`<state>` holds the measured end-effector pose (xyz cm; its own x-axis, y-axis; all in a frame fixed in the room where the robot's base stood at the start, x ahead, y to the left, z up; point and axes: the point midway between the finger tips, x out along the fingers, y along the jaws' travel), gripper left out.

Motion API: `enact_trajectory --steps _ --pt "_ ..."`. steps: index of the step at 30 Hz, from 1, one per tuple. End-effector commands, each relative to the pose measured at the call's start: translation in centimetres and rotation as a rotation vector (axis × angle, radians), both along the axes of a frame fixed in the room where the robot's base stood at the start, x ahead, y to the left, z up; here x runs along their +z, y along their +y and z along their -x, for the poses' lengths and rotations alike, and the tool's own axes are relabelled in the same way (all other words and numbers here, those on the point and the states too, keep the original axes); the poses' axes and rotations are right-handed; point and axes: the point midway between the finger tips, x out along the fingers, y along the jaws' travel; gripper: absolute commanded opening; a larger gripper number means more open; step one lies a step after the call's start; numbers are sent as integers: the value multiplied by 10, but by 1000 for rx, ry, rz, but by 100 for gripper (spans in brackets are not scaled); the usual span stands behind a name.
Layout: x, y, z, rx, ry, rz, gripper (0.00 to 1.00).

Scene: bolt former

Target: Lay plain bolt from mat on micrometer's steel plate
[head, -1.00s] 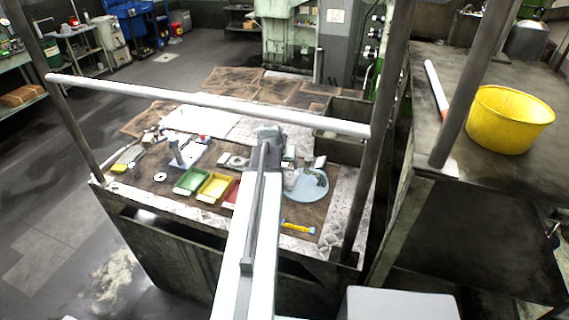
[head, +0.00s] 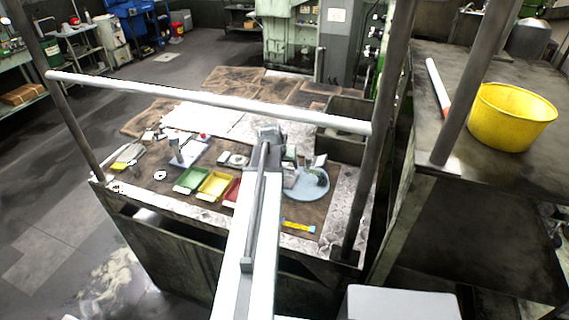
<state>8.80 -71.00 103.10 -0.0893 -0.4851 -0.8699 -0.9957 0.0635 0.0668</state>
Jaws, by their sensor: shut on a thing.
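My arm reaches away over the workbench, and my gripper (head: 269,136) is at its far end, above the brown bench top. Its fingers are largely covered by my own wrist. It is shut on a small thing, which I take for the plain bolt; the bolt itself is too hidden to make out. A round pale blue disc (head: 312,194) lies just right of my arm, with a small curved dark device (head: 320,179) on it, perhaps the micrometer. The steel plate cannot be told apart at this size.
Green (head: 191,180), yellow (head: 214,185) and red (head: 232,192) trays stand left of my arm. A yellow-blue tool (head: 299,226) lies near the front edge. A white rail (head: 200,102) and dark posts frame the bench. A yellow tub (head: 511,118) stands on the right table.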

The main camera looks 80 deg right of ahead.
Motion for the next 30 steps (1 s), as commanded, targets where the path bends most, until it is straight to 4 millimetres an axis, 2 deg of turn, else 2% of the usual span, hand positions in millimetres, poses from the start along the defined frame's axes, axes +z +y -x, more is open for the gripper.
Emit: enact_trajectory --steps 21,22,24,30 --pt "-15 0 1 -1 0 0 28" --pt "-14 0 1 -1 0 0 79" --pt "-14 0 1 -1 0 0 98" --pt "-14 0 1 -1 0 0 99"
